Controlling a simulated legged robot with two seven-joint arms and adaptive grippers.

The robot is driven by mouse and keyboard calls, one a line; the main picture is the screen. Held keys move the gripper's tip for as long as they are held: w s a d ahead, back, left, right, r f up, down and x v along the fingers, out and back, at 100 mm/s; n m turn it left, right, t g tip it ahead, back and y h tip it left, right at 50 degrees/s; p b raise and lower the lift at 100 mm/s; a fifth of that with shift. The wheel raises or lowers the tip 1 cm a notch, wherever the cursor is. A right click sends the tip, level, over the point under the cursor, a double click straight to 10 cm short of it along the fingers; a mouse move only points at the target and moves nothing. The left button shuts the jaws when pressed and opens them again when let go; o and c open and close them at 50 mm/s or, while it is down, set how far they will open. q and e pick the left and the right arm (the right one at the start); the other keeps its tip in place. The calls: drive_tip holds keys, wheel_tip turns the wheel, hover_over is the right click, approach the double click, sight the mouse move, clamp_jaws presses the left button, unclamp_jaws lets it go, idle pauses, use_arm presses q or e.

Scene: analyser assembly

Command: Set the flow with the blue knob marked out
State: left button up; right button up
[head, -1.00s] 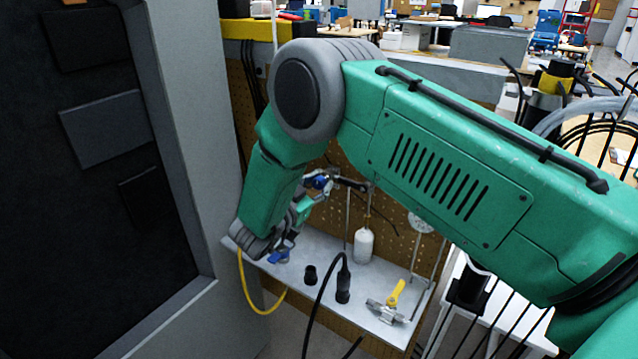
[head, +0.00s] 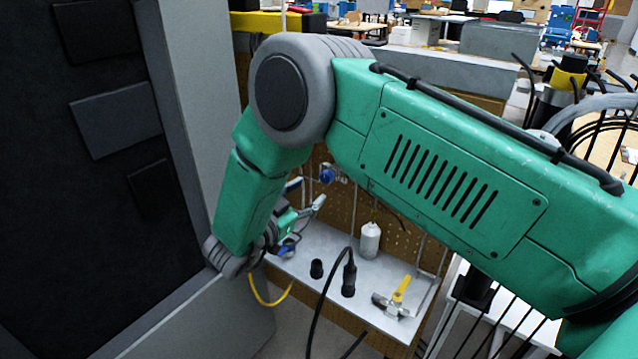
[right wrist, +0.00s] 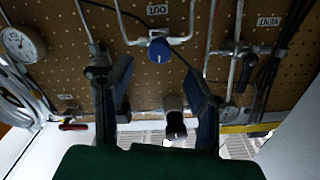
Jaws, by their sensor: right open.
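The blue knob (right wrist: 159,47) sits on a pipe on the pegboard, just by the OUT label (right wrist: 158,9), which reads upside down in the right wrist view. The knob also shows in the head view (head: 327,175), beyond my right gripper. My right gripper (right wrist: 150,78) is open and empty. Its two dark fingers are spread wide, with the knob apart from them, ahead and between their lines. In the head view the right gripper (head: 305,194) is small and partly hidden near the pegboard. My left gripper is not in view.
The grey shelf (head: 330,271) holds a white bottle (head: 370,240), black fittings and a yellow-handled tool (head: 402,289). A pressure gauge (right wrist: 20,45) and VENT label (right wrist: 268,21) are on the pegboard. A large grey cabinet (head: 195,90) stands close to my arm's left.

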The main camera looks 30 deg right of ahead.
drive_tip(key=v, duration=0.5)
drive_tip(key=shift+a, duration=0.25)
drive_tip(key=shift+d, duration=0.15)
drive_tip(key=shift+f, duration=0.15)
